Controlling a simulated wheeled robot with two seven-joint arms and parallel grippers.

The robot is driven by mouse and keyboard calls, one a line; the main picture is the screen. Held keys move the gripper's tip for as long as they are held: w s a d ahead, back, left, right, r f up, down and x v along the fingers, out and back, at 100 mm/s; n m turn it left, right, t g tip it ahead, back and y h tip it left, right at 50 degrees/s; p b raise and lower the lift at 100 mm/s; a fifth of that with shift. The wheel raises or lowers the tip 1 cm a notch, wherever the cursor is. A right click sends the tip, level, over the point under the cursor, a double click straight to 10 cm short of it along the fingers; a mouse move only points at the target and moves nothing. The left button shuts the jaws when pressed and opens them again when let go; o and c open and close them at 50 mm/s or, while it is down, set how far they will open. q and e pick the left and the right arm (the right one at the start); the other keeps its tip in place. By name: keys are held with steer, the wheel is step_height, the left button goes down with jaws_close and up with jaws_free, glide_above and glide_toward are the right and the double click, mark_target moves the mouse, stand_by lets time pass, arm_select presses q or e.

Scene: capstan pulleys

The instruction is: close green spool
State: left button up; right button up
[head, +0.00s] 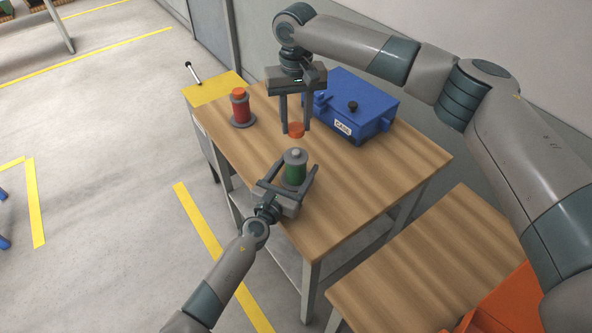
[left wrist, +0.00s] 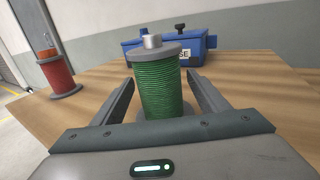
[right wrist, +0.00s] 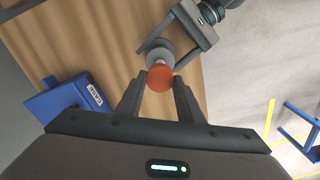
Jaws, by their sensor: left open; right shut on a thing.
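The green spool (head: 295,172) stands upright near the table's front, with a grey top flange and a bare grey hub on top; it also shows in the left wrist view (left wrist: 158,85). My left gripper (head: 288,176) is open, with its fingers on either side of the green spool. My right gripper (head: 296,129) points down and is shut on an orange cap (head: 296,130), held above and slightly behind the spool. In the right wrist view the cap (right wrist: 160,77) sits between the fingertips and partly overlaps the spool's grey top.
A red spool (head: 241,107) with an orange top stands at the table's back left. A blue case (head: 352,103) labelled CASE lies at the back right. The wooden table's (head: 380,165) right part is clear. An orange bin (head: 510,300) is at the lower right.

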arm_select(q)
steer(key=c, duration=1.6)
arm_select(e)
glide_above(296, 151)
steer(key=shift+f, duration=2.45)
steer(key=shift+f, duration=0.9)
steer(key=shift+f, duration=0.6)
